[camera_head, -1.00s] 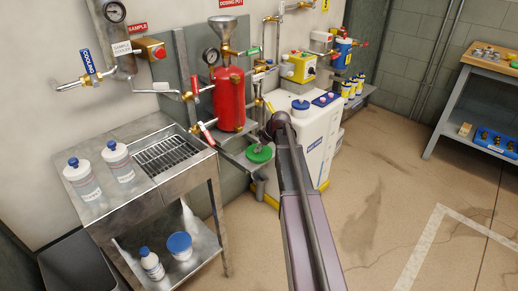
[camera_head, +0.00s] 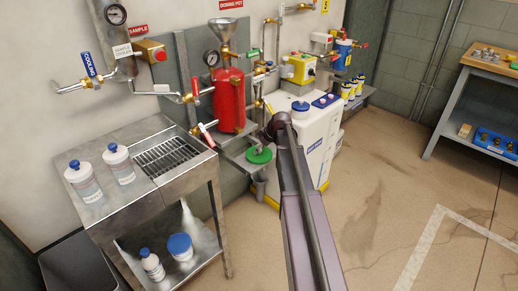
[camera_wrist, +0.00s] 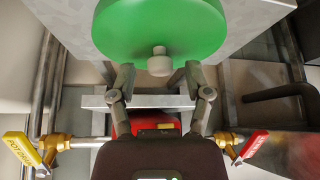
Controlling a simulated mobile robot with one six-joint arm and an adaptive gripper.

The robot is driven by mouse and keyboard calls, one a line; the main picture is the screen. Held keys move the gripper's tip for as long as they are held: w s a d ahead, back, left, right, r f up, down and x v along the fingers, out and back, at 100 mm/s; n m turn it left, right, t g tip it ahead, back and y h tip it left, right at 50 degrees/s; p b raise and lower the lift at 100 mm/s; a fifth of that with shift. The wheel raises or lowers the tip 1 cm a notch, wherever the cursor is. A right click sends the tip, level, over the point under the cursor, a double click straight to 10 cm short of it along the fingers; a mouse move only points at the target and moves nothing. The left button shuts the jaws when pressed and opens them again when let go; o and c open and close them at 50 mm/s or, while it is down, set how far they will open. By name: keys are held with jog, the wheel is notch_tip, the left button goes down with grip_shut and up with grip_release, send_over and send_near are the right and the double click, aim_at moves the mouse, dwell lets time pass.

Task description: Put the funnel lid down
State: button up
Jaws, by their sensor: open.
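The funnel lid is a green disc (camera_head: 259,155) with a small pale knob on top. It lies on a small grey metal shelf (camera_head: 236,153) beside the red dosing pot (camera_head: 230,98). In the wrist view the green lid (camera_wrist: 160,30) fills the upper middle, with its knob (camera_wrist: 160,62) toward me. My gripper (camera_wrist: 157,78) is open, with its fingertips on either side of the knob and apart from it. In the head view my arm hides most of the gripper. The funnel (camera_head: 226,34) on top of the dosing pot stands uncovered.
A yellow-handled valve (camera_wrist: 22,148) and a red-handled valve (camera_wrist: 254,145) flank my gripper in the wrist view. A white container with a blue cap (camera_head: 300,107) stands right of the shelf. A steel sink table (camera_head: 150,185) with bottles is at left.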

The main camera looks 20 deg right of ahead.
jog(key=p+v, duration=0.9)
jog(key=v, duration=0.2)
dwell(0.3)
jog(key=shift+s+r, duration=0.1)
dwell(0.5)
jog(key=s+a+f+m+g+h, duration=0.1)
jog(key=s+a+m+g, duration=0.1)
jog(key=s+a, duration=0.8)
jog(key=s+a+f+m+g+h, duration=0.1)
jog(key=s+a+m+g+h, duration=0.1)
jog(key=s+a, duration=0.8)
jog(key=a+m+g, duration=0.1)
jog(key=a+m, duration=0.1)
jog(key=a, duration=0.4)
jog(key=shift+s+a+f, duration=0.15)
jog(key=shift+s+f, duration=0.1)
jog(key=shift+s, duration=0.15)
jog(key=shift+r, duration=0.1)
notch_tip(320, 180, up, 15)
jog(key=p, duration=1.5)
jog(key=shift+r+p, duration=0.15)
jog(key=shift+p, duration=0.25)
